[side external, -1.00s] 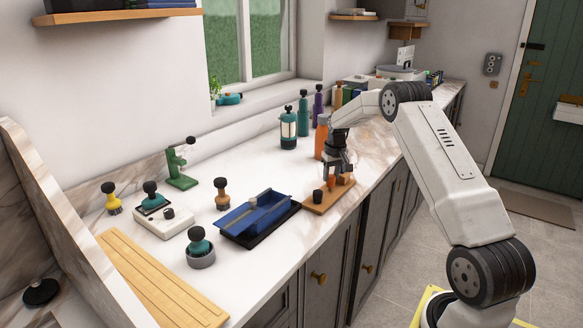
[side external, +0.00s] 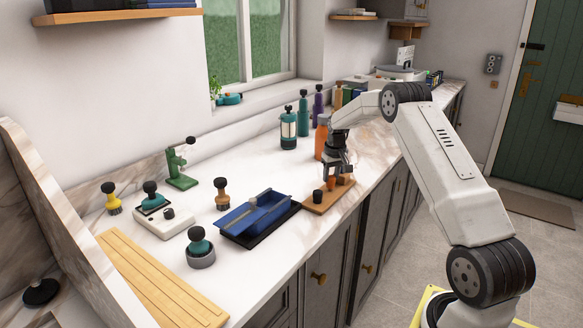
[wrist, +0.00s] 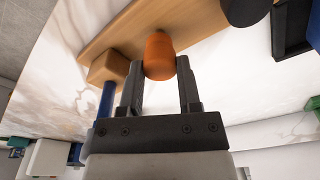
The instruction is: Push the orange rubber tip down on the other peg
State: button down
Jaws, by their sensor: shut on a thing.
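The orange rubber tip (wrist: 159,56) is between the two fingers of my gripper (wrist: 160,72) in the wrist view, and the fingers are shut on it. In the side view the orange tip (side external: 331,182) shows just below my gripper (side external: 337,174), low over the wooden board (side external: 316,208). A black tip (side external: 318,196) stands near the board's left end; a dark round thing also shows at the top of the wrist view (wrist: 245,8). The orange tip's lower end and any peg under it are hidden, so I cannot tell whether it is seated.
A wooden block (wrist: 108,67) with a blue rod (wrist: 106,100) beside it stands close left of my fingers in the wrist view. The blue tray (side external: 255,214) lies left of the board. An orange bottle (side external: 321,138) stands behind my gripper. The counter's front edge is near.

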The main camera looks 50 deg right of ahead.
jog(key=shift+f, duration=0.9)
dwell(1.5)
grip_release()
jog(key=shift+r, duration=0.2)
dwell(0.3)
jog(key=shift+r, duration=3.3)
